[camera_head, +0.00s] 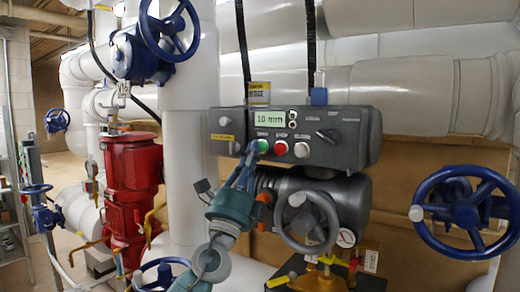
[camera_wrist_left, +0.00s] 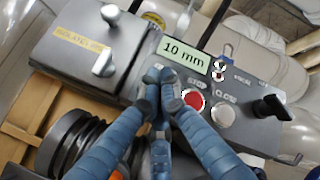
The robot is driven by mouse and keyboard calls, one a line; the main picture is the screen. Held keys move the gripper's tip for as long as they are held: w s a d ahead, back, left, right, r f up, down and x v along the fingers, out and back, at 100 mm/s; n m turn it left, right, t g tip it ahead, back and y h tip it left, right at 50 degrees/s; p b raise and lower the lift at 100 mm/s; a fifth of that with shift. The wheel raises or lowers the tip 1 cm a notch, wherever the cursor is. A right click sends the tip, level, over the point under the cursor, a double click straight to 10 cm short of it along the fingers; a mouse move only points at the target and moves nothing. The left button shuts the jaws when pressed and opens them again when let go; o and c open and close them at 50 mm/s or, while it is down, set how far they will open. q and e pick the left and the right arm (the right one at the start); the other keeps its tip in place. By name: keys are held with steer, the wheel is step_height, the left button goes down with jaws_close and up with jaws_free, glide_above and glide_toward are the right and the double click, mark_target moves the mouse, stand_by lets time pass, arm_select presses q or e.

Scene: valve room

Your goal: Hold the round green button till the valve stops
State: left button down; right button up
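The round green button (camera_head: 263,146) is on the front of the grey control box (camera_head: 345,152), left of a red button (camera_head: 281,148) and a white button (camera_head: 302,150). My left gripper (camera_head: 252,151) is shut and empty, its fingertips at the green button. In the left wrist view its fingertips (camera_wrist_left: 160,76) meet just left of the red button (camera_wrist_left: 193,99) and hide the green one. I cannot tell whether the button is pressed in. The display (camera_head: 269,122) reads 10 mm. The valve drive with a grey handwheel (camera_head: 327,205) is below the box. My right gripper is not in view.
A blue handwheel (camera_head: 466,214) stands out at the right, and another (camera_head: 168,30) at the top left. A red motor (camera_head: 131,178) stands left of the white vertical pipe (camera_head: 185,130). A black selector knob (camera_head: 328,135) is right of the buttons.

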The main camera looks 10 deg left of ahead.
arm_select(q)
steer(key=shift+w+d+b, duration=0.1)
steer(key=shift+w+b, duration=0.15)
steer(key=shift+b, duration=0.1)
steer(key=shift+s, duration=0.1)
stand_by(4.2)
steer(key=shift+s+a+p, duration=0.3)
steer(key=shift+s+p, duration=0.2)
steer(key=shift+s, duration=0.15)
steer(key=s+p, duration=0.1)
steer(key=s+a, duration=0.1)
steer(key=s, duration=0.1)
steer(key=s+p, duration=0.1)
steer(key=shift+s+a+p, duration=0.3)
steer(key=shift+s+a, duration=0.05)
